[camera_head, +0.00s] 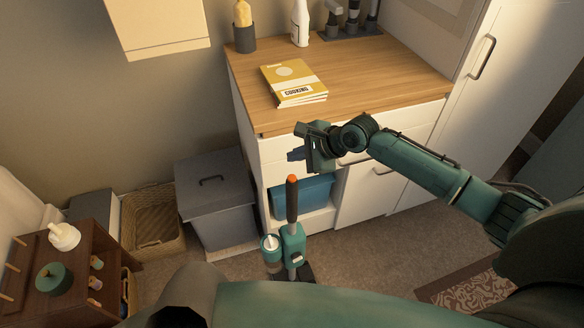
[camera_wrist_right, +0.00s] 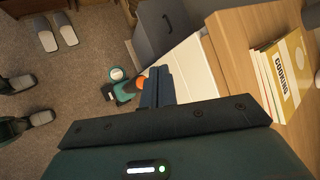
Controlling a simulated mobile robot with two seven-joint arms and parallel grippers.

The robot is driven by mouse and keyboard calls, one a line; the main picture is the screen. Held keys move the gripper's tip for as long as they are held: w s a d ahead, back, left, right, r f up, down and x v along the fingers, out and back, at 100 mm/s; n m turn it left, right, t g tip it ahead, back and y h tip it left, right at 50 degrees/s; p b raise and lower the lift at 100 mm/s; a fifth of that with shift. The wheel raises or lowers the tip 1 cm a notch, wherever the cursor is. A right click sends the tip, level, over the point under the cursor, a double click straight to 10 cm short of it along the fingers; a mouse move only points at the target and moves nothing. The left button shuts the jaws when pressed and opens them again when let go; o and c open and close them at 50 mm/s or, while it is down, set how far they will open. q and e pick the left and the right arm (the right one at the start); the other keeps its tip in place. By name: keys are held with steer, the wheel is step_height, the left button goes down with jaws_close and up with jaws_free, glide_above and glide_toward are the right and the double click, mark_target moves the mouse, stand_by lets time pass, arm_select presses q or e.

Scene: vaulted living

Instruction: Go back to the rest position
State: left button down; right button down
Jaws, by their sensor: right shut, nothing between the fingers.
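My right gripper (camera_head: 297,154) is in front of the wooden-topped cabinet, just below the counter's front edge in the head view. Its arm reaches in from the right. The fingers are shut with nothing between them; they also show shut in the right wrist view (camera_wrist_right: 157,86). My left gripper is in neither view.
The counter (camera_head: 375,80) holds a yellow cooking book (camera_head: 290,80), a white bottle (camera_head: 300,22) and a dark utensil pot (camera_head: 244,38). A teal device with an orange-tipped handle (camera_head: 292,205) stands below the gripper. A grey bin (camera_head: 213,195) and basket (camera_head: 152,218) stand left.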

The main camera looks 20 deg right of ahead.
steer(key=shift+r, duration=0.15)
stand_by(0.4)
steer(key=s+a+f+n+t, duration=0.1)
steer(key=s+a+f+n, duration=0.25)
steer(key=s+n, duration=0.3)
steer(key=s+a+f+n+t, duration=0.1)
steer(key=s+a+f+n, duration=0.2)
steer(key=s+f+n, duration=0.3)
steer(key=s+d+n+t+h, duration=0.1)
steer(key=s+d+n, duration=0.1)
steer(key=s+n, duration=0.2)
steer(key=s+d+n+h, duration=0.2)
steer(key=s+n, duration=0.2)
steer(key=s, duration=0.4)
steer(key=shift+s+d+f+t, duration=0.25)
steer(key=shift+s+d+t, duration=0.05)
steer(key=shift+s+t, duration=0.1)
steer(key=shift+n, duration=0.25)
